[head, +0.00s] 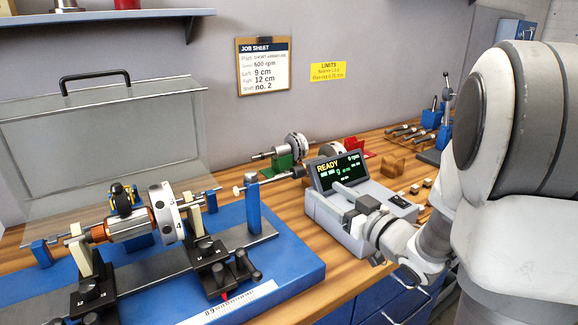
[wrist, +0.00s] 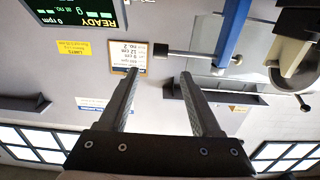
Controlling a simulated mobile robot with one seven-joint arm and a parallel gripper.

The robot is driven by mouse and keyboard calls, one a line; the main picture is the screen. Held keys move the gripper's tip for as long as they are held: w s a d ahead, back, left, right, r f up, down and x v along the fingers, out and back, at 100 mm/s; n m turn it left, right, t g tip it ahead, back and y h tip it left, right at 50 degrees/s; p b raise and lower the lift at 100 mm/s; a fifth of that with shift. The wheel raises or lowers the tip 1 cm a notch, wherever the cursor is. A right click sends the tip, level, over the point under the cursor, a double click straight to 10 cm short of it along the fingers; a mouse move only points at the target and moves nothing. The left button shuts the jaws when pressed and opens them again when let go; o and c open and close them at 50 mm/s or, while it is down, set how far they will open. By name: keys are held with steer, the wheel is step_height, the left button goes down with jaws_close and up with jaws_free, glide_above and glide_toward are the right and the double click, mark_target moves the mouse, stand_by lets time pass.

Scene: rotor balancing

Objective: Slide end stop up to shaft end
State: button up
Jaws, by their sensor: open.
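The rotor (head: 130,226), with copper windings and a numbered pale disc (head: 163,211), lies on cream supports. Its thin shaft ends at right (head: 217,189). The end stop is a rod (head: 272,180) through a blue post (head: 253,208), with a pale tip toward the shaft and a black knob (head: 298,172) on the other side. A small gap shows between tip and shaft end. My gripper (head: 342,201) is open and empty, right of the knob, in front of the display box. In the wrist view, the black knob (wrist: 161,50) appears beyond my open fingers (wrist: 162,76).
The grey display box (head: 360,222) reads READY, 0 rpm. A clear cover (head: 100,125) stands raised behind the rotor. A scale (head: 230,303) lies along the blue base's front.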

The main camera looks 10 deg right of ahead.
steer(key=x, duration=1.6)
steer(key=shift+b, duration=0.45)
steer(key=shift+w, duration=0.15)
jaws_close()
